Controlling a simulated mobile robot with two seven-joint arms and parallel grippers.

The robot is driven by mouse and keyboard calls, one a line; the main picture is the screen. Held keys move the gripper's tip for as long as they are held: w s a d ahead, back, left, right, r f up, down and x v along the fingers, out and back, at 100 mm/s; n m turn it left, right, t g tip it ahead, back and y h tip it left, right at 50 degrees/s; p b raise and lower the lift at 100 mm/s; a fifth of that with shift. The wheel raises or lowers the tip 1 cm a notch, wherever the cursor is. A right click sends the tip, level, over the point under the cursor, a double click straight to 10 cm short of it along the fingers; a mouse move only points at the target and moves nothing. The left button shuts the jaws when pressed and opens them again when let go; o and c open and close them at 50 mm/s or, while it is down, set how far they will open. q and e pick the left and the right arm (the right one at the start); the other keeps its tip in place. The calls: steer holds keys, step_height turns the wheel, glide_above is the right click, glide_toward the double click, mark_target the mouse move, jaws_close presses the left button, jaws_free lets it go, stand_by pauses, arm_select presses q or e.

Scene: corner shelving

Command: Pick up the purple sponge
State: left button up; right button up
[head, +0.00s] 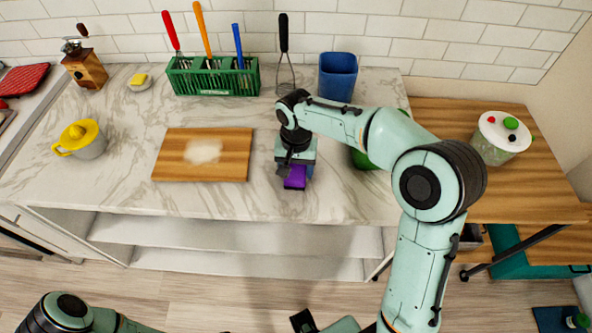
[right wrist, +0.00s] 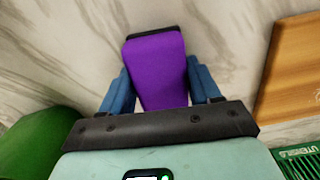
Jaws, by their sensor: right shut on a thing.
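The purple sponge (head: 294,178) is at the front middle of the marble counter, just right of the cutting board. My right gripper (head: 294,168) comes down over it and is shut on it. In the right wrist view the purple sponge (right wrist: 157,70) sits between the two blue fingers of the right gripper (right wrist: 160,88), with a dark edge at its far end. I cannot tell whether it touches the counter or is slightly raised. Parts of my left arm show at the bottom edge of the head view; its fingers cannot be made out clearly.
A wooden cutting board (head: 172,160) with a pale powdery patch lies left. Behind stand a green utensil crate (head: 213,82), a whisk (head: 285,60) and a blue container (head: 338,78). A green object (head: 362,160) is partly hidden by my arm. Counter left of the board holds a yellow-topped cup (head: 82,140).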

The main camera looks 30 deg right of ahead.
mark_target(296, 167)
steer(key=shift+r, duration=0.1)
arm_select(q)
steer(key=w+r+p, duration=0.2)
steer(key=r, duration=0.1)
steer(key=w+r+p, duration=0.1)
steer(key=shift+r+p, duration=0.35)
steer(key=shift+p, duration=0.05)
arm_select(e)
step_height(296, 167, up, 20)
steer(key=o, duration=0.4)
steer(key=c, duration=0.3)
